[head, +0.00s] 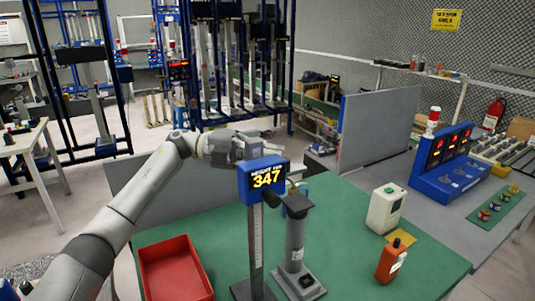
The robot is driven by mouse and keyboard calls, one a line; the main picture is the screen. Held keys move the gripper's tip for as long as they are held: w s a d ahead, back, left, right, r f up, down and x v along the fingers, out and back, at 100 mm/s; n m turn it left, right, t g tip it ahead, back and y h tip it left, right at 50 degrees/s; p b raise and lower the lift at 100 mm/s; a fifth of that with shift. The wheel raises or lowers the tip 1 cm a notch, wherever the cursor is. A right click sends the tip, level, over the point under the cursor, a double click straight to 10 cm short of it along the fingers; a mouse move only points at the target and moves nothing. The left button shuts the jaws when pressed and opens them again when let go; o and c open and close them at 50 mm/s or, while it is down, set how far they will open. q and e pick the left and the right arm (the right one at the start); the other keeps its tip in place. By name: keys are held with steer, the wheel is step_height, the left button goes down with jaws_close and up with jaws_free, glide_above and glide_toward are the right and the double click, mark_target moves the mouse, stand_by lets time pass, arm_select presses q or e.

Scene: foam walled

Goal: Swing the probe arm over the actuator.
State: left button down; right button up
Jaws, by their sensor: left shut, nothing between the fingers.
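A height gauge stands on the green mat, with a blue display (262,178) reading 347 on a scaled post (256,245). My right gripper is not in view.
A red tray (175,270) lies on the mat at left. A white box device (385,210) and an orange device (391,261) stand at right. A blue panel (442,165) with red displays is farther right. A grey partition (375,125) stands behind.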

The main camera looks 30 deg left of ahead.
arm_select(q)
steer(key=shift+s+d+f, duration=0.1)
steer(key=shift+d+f, duration=0.05)
steer(key=shift+d, duration=0.1)
steer(key=v, duration=1.2)
steer(key=shift+a, duration=0.25)
stand_by(0.3)
